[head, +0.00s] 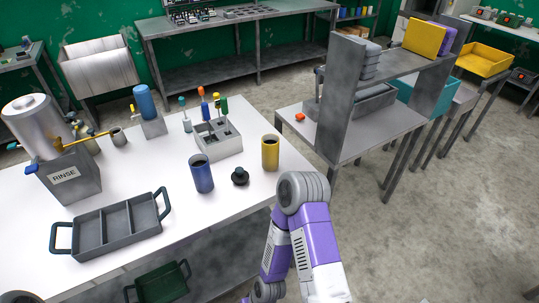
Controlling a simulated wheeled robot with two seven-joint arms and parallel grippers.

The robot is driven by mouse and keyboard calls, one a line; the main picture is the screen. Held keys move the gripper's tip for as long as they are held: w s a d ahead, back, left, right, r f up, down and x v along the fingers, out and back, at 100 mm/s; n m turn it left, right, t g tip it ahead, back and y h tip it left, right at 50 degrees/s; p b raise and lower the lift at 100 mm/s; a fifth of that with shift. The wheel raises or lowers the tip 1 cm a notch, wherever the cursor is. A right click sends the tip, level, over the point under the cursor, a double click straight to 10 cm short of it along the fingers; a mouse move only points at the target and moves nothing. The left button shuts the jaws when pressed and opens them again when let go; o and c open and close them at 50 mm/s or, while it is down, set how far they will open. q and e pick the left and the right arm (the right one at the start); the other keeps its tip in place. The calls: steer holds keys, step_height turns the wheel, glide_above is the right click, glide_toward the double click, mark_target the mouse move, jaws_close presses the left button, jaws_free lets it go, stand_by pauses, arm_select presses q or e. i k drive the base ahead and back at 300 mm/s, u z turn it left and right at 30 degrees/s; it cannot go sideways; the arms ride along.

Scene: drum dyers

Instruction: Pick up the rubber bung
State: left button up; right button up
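A small black stepped piece, which looks like the rubber bung (240,177), sits on the white table (130,180) near its front right part. It stands between a blue cup (202,174) and a yellow cup (270,153), apart from both. One purple and white arm of mine rises at the bottom, right of the bung, with its bent joint uppermost. Neither gripper shows in the head view, and nothing touches the bung.
A grey divided tray (118,226) lies at the table's front left. A grey caddy of tools (217,140) stands behind the cups. A RINSE box (68,176) and metal drum (38,126) stand left. A grey shelf unit (342,100) is at right, with open floor before it.

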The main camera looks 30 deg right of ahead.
mark_target(240, 177)
steer(key=k, duration=0.5)
steer(key=z, duration=1.7)
steer(key=i, duration=1.45)
steer(key=u, duration=1.05)
